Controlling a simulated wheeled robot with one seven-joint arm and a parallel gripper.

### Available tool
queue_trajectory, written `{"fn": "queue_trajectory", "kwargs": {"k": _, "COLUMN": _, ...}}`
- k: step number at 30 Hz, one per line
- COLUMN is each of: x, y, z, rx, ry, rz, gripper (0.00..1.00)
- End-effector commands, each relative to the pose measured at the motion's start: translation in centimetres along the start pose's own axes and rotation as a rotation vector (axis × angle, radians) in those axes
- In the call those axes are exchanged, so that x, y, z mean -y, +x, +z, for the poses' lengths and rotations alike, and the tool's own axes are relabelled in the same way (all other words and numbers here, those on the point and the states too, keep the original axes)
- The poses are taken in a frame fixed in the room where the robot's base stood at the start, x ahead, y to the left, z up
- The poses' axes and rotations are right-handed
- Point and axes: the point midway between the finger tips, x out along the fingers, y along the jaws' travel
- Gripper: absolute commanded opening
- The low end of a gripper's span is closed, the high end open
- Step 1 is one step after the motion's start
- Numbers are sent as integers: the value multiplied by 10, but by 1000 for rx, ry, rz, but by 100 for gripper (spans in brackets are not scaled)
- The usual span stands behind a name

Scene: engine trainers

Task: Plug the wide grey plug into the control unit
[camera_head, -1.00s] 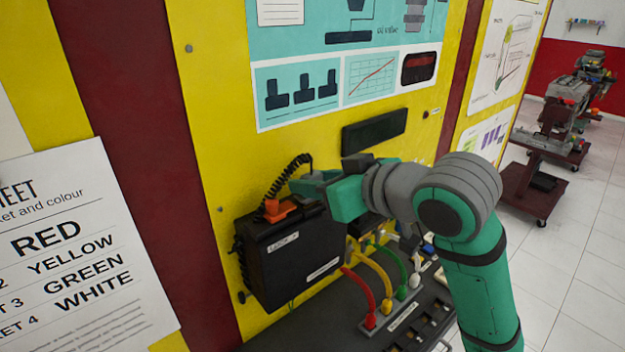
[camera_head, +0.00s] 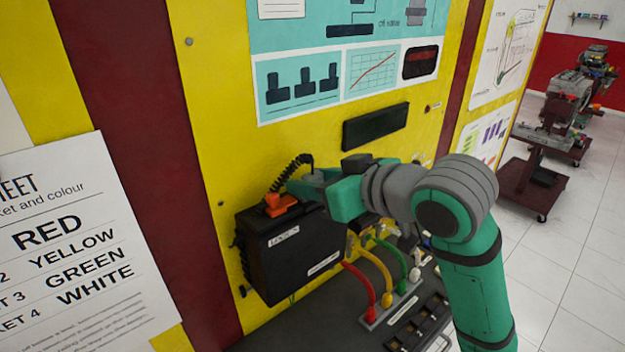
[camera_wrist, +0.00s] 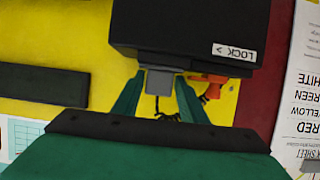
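The control unit (camera_head: 290,255) is a black box on the yellow panel, with white labels. It also shows at the top of the wrist view (camera_wrist: 190,25). The wide grey plug (camera_wrist: 160,82) is at the unit's edge in the wrist view, between the two green fingers of my gripper (camera_wrist: 160,88). The fingertips lie close against both its sides and appear shut on it. I cannot tell how deep the plug sits in the unit. An orange lever (camera_wrist: 212,82) is beside it, by the LOCK label. In the head view my gripper (camera_head: 305,186) is just above the unit and the plug is hidden.
A black coiled cable (camera_head: 292,168) rises behind the orange lever. Red (camera_head: 368,280), yellow and green leads loop below my arm to a socket strip. A black bar (camera_head: 375,127) is on the panel above. A colour sheet (camera_head: 80,240) is at left; trolleys stand at far right.

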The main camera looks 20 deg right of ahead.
Motion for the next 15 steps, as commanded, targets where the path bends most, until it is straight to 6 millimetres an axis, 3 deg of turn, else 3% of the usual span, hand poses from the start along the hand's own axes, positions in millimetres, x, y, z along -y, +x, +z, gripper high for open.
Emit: {"fn": "queue_trajectory", "kwargs": {"k": 15, "x": 0, "y": -23, "z": -5, "rx": 0, "ry": -1, "rz": 0, "gripper": 39}}
